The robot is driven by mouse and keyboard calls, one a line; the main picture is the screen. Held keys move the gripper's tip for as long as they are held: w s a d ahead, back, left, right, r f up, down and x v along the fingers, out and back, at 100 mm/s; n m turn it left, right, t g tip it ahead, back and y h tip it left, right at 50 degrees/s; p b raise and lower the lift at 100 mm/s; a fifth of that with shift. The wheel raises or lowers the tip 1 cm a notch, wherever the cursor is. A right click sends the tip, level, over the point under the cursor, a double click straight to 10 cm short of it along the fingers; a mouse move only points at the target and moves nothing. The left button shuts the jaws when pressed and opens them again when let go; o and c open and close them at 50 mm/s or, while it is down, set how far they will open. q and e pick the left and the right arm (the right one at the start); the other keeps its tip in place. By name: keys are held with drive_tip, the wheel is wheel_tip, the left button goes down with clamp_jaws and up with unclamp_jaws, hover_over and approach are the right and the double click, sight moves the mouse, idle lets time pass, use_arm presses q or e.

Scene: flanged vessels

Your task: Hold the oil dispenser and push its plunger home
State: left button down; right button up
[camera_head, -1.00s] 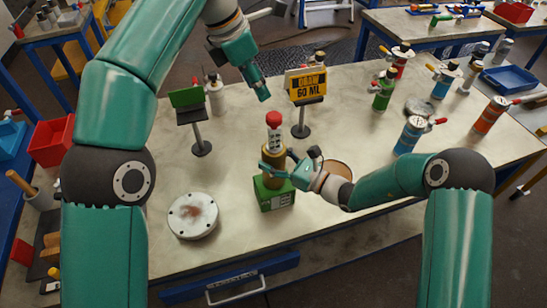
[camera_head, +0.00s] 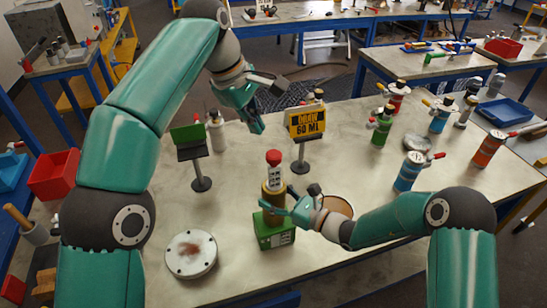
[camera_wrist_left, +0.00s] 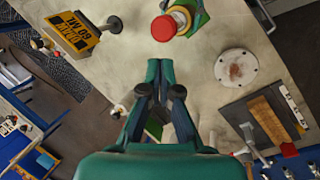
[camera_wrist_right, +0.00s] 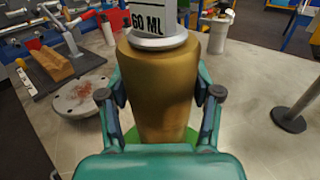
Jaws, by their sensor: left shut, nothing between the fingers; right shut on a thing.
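The oil dispenser (camera_head: 273,195) stands upright on a green base (camera_head: 275,232). It has a brass body, a white marked sleeve (camera_head: 273,173) and a red plunger knob (camera_head: 273,156) on top. My right gripper (camera_head: 275,208) is shut on the brass body; the right wrist view shows a finger on each side of the body (camera_wrist_right: 162,90) and "60 ML" on the sleeve above. My left gripper (camera_head: 260,129) is shut and empty. In the left wrist view its fingertips (camera_wrist_left: 160,66) are together, apart from the red knob (camera_wrist_left: 163,28).
A yellow sign (camera_head: 306,122) on a stand reads 60 ML; its upper word is blurred. A green-topped stand (camera_head: 188,135) is left of it. A round white flange (camera_head: 190,254) lies in front. Several coloured dispensers, one blue (camera_head: 409,170), stand at the right. A red bin (camera_head: 53,174) is at the left.

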sight(274, 153)
use_arm(q)
drive_tip(key=shift+w+d+f+m+t+y, duration=0.15)
drive_tip(key=shift+d+f+m, duration=0.7)
drive_tip(key=shift+m, duration=2.2)
drive_tip(key=shift+s+d+f+m+t+y, duration=0.1)
drive_tip(key=shift+d+f+m+y, duration=0.2)
drive_tip(key=shift+f+m, duration=1.9)
drive_tip(key=shift+w+d+f+m+t+y, duration=0.15)
drive_tip(key=shift+d+m, duration=0.45)
drive_tip(key=shift+m, duration=3.35)
